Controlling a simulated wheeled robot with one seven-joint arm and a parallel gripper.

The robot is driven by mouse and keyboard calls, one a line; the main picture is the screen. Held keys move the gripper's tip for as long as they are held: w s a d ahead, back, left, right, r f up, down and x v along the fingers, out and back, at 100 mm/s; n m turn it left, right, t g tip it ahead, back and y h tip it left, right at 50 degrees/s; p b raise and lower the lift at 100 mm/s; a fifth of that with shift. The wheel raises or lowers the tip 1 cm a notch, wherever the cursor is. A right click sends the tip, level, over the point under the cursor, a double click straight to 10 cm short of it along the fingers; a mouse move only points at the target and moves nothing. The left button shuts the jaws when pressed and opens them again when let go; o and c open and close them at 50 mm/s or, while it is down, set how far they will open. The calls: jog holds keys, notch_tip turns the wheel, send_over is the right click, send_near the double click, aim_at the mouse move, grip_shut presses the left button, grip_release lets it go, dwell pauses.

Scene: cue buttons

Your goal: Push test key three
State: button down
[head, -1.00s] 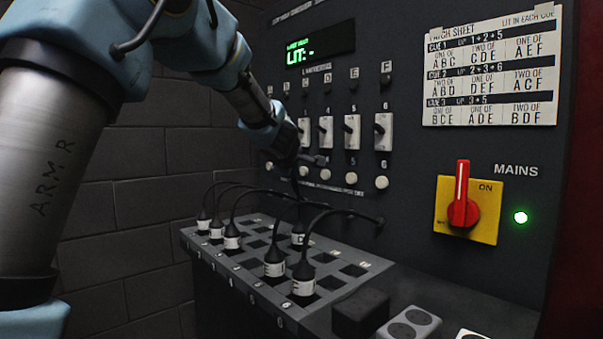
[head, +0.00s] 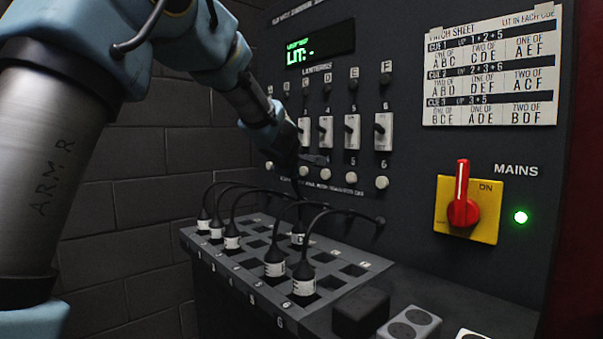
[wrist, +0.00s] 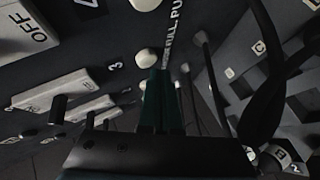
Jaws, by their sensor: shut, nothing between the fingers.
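The test keys are a row of round white buttons under the numbered switches on the dark panel. Test key three (head: 303,172) shows just below my gripper's dark hand in the head view. In the wrist view it is the white button (wrist: 146,57) beside the printed 3. My gripper (wrist: 158,74) is shut and empty, with its fingertips right at the near edge of that button. I cannot tell whether they touch it. In the head view my gripper (head: 312,158) is small and dark against the panel. The display (head: 318,52) reads "LIT: -".
Toggle switches (head: 352,130) stick out above the buttons. Below, black plugs with looping cables stand in a patch board (head: 345,282). At the right are a red mains switch (head: 461,205) on a yellow plate, a lit green lamp (head: 521,217) and a patch sheet (head: 490,75).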

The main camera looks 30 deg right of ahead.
jog(key=shift+d, duration=0.15)
dwell(0.4)
jog(key=shift+w+d+p, duration=0.1)
jog(key=shift+d+p, duration=0.2)
jog(key=shift+p, duration=0.05)
jog(key=shift+d, duration=0.2)
dwell(0.4)
jog(key=shift+a, duration=0.65)
jog(key=s+a+b, duration=0.1)
jog(key=a+b, duration=0.1)
jog(key=a, duration=0.4)
jog(key=shift+s+b, duration=0.2)
jog(key=shift+b, duration=0.2)
dwell(0.3)
